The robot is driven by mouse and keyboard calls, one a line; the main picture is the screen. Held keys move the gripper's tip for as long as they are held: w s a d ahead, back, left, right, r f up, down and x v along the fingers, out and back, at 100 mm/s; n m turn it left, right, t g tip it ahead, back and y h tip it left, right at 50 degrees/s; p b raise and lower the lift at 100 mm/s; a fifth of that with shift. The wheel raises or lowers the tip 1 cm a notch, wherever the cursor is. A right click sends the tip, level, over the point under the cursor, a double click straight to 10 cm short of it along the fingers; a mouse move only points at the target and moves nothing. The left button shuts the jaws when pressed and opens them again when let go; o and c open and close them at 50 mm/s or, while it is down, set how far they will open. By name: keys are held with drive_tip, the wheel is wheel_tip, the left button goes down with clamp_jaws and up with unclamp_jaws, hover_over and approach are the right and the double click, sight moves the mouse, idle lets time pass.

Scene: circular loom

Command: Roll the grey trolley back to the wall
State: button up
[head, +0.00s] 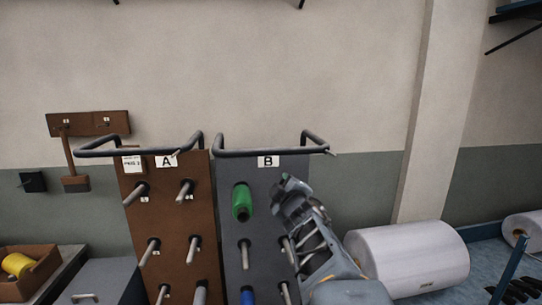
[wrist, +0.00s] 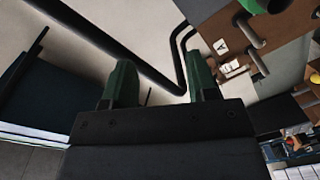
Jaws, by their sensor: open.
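The grey trolley (head: 265,178), labelled B, stands upright beside a brown trolley (head: 142,220) labelled A. Its dark handle bar (head: 270,150) runs across its top. A green spool (head: 241,201) sits on one of its pegs, and a blue spool shows lower down. My gripper (head: 284,188) is in front of the grey trolley's right side, below the handle bar in the picture. In the wrist view my gripper (wrist: 162,85) is open, its green fingertips apart and holding nothing. A dark bar (wrist: 110,45) passes just beyond the fingertips; I cannot tell which trolley's it is.
A pale wall (head: 260,70) with a grey-green lower band is behind the trolleys. A large white roll (head: 412,258) lies to the right, near a wall pillar (head: 435,110). A brown box (head: 30,270) with a yellow spool is at the left.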

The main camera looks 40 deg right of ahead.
sight(274, 150)
drive_tip(key=s+d+r+n+t+y, duration=0.2)
drive_tip(key=d+r+n+t+y, duration=0.3)
drive_tip(key=n, duration=0.6)
drive_tip(key=shift+g+y, duration=0.4)
drive_tip(key=w, duration=0.4)
drive_tip(key=w+r+p, duration=0.1)
drive_tip(key=w, duration=0.3)
drive_tip(key=w+r+p, duration=0.1)
drive_tip(key=w, duration=0.3)
drive_tip(key=shift+w+a+r, duration=0.15)
drive_tip(key=shift+w+a, duration=0.05)
drive_tip(key=shift+w, duration=0.5)
drive_tip(key=shift+c, duration=0.4)
drive_tip(key=c, duration=0.9)
drive_tip(key=shift+f, duration=0.25)
clamp_jaws()
